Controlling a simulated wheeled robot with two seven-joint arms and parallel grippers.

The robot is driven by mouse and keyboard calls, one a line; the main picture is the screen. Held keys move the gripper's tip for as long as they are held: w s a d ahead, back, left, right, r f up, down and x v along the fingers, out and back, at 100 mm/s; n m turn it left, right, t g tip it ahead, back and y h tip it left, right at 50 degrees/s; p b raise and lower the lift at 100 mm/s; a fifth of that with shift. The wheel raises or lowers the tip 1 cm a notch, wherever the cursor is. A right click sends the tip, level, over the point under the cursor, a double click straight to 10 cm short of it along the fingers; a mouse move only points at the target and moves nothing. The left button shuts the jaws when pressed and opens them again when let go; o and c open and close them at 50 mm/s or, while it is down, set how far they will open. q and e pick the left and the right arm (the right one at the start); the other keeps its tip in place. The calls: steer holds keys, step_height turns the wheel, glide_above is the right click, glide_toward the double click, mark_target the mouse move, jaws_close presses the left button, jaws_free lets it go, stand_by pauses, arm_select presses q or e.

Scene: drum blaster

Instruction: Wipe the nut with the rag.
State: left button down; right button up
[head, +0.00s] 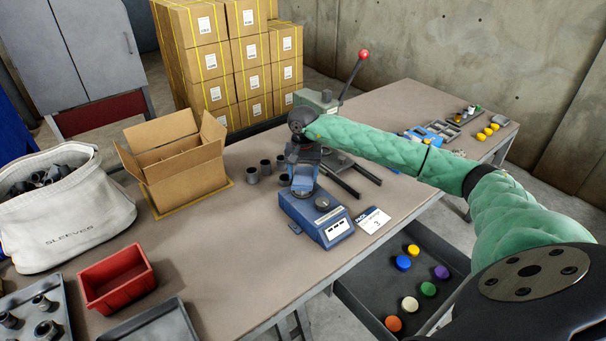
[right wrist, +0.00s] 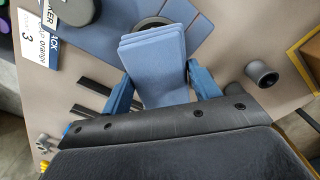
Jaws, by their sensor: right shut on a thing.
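My right gripper (head: 304,163) is shut on a folded light-blue rag (right wrist: 155,68), seen between its blue fingers in the right wrist view (right wrist: 160,85). The rag also shows in the head view (head: 304,178), hanging just over the blue device (head: 316,212). A dark ring (right wrist: 152,20) on the device is mostly covered by the rag; I cannot tell whether it is the nut or whether the rag touches it. Dark metal nut-like parts (head: 46,329) lie in a grey tray at the lower left. My left gripper is not in view.
Several dark cylinders (head: 252,175) stand left of the device. An open carton (head: 185,170), a red bin (head: 116,279) and a white sack (head: 70,215) are on the left. A lever press (head: 322,103) stands behind. A drawer (head: 440,253) holds coloured caps.

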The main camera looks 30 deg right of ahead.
mark_target(303, 183)
steer(key=shift+s+a+b, duration=0.2)
steer(key=shift+s+a, duration=0.4)
steer(key=shift+s, duration=0.2)
steer(key=shift+s+a+b, duration=0.15)
steer(key=shift+s+a, duration=0.4)
steer(key=shift+s, duration=0.2)
steer(key=shift+s+a+f, duration=0.1)
steer(key=shift+s, duration=0.15)
steer(key=shift+w+f+b, duration=0.1)
steer(key=shift+f+b, duration=0.05)
steer(key=shift+b, duration=0.2)
steer(key=shift+w+d+b, duration=0.4)
steer(key=shift+d+b, duration=0.05)
steer(key=shift+d, duration=0.15)
steer(key=shift+w+f, duration=0.1)
steer(key=shift+w, duration=0.6)
steer(key=shift+c, duration=0.3)
steer(key=shift+w+d+b, duration=0.4)
steer(key=shift+d+b, duration=0.05)
steer(key=shift+d, duration=0.15)
steer(key=shift+w+d+r, duration=0.1)
steer(key=shift+w+r, duration=0.1)
steer(key=shift+w, duration=0.05)
